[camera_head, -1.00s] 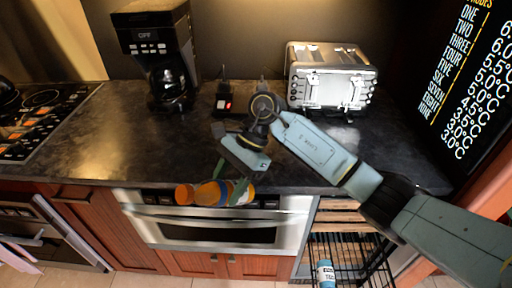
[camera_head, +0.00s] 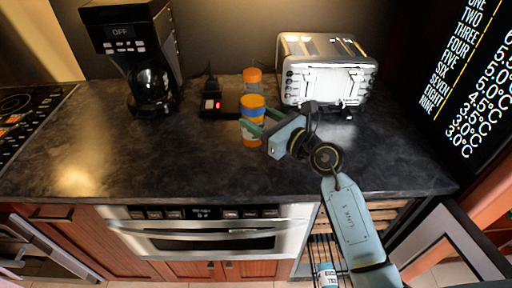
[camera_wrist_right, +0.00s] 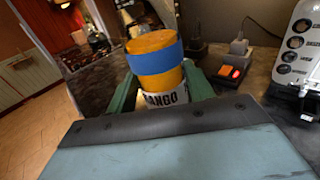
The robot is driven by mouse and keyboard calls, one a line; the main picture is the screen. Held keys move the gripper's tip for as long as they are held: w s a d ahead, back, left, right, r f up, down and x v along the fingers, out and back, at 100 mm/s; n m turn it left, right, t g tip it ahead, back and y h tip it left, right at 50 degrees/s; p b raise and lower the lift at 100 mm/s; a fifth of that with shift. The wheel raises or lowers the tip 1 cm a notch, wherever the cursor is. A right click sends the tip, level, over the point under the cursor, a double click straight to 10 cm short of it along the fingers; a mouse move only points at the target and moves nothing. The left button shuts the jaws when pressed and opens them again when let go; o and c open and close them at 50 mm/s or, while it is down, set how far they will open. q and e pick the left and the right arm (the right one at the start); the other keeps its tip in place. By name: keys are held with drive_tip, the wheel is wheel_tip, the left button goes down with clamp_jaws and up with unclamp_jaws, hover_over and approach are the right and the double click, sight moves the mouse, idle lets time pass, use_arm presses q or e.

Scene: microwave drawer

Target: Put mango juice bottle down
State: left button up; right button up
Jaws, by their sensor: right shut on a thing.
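The mango juice bottle (camera_head: 253,103) has an orange cap, a blue band and a white label. It is upright at the back middle of the black counter (camera_head: 180,165), left of the toaster. I cannot tell whether its base touches the counter. In the right wrist view the bottle (camera_wrist_right: 158,62) stands between the green fingers, with part of its label showing. My right gripper (camera_head: 252,131) is shut on its lower part, reaching in from the right. My left gripper is not in view.
A silver toaster (camera_head: 325,70) stands close on the right. A small black device with a red light (camera_head: 210,103) is just left of the bottle, and a coffee maker (camera_head: 135,55) farther left. The front and left counter is clear. The microwave drawer (camera_head: 210,240) is below.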

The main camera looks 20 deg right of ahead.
sight(259, 146)
wheel_tip(259, 146, down, 2)
wheel_tip(259, 146, down, 5)
drive_tip(key=shift+r+b, duration=0.1)
drive_tip(key=shift+b, duration=1.1)
drive_tip(key=o, duration=1.3)
drive_tip(key=shift+a, duration=0.1)
